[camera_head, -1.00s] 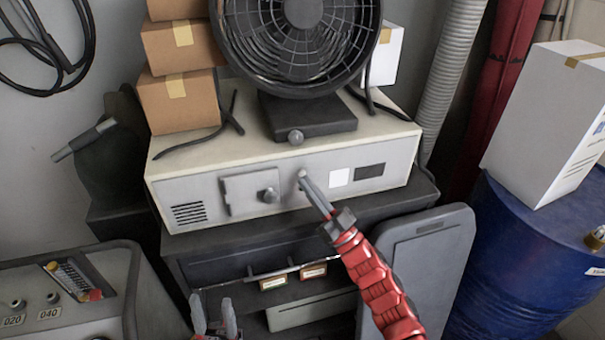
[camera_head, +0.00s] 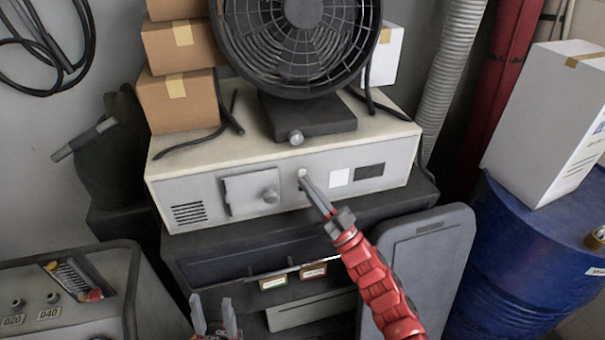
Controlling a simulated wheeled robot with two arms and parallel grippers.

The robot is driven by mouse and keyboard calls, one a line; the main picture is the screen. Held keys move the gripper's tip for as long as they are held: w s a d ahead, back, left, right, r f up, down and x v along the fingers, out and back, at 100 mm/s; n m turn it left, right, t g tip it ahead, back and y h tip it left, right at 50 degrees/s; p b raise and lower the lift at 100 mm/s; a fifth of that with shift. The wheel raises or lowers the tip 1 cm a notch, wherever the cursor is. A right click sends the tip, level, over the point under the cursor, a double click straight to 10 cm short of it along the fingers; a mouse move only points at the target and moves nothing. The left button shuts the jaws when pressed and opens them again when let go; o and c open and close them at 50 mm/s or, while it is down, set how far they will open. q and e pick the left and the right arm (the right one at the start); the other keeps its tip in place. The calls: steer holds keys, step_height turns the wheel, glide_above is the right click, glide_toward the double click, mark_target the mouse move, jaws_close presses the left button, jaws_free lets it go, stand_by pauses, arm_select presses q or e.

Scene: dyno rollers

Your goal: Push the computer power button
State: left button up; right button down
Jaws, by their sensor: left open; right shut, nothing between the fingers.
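The computer (camera_head: 205,189) is a flat beige case with a grey front, lying on a dark cabinet. A small round pale button (camera_head: 302,173) sits on its front, right of a square panel with a knob (camera_head: 270,195). My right gripper (camera_head: 305,182) is shut and empty, on a red arm from below. Its tips are at or just below the button; I cannot tell whether they touch it. My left gripper (camera_head: 214,313) is open and empty at the bottom edge, well below the computer.
A black fan (camera_head: 300,60) and stacked cardboard boxes (camera_head: 180,102) stand on the computer. A blue drum (camera_head: 520,265) with a white box (camera_head: 545,125) is at the right. A grey control console (camera_head: 100,270) is at the lower left.

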steer(key=shift+w+a, duration=0.15)
steer(key=shift+w, duration=0.25)
stand_by(0.4)
steer(key=shift+s, duration=0.45)
steer(key=s+d+p, duration=0.1)
steer(key=s+d, duration=0.1)
steer(key=s, duration=0.3)
steer(key=shift+s+p, duration=0.35)
stand_by(0.3)
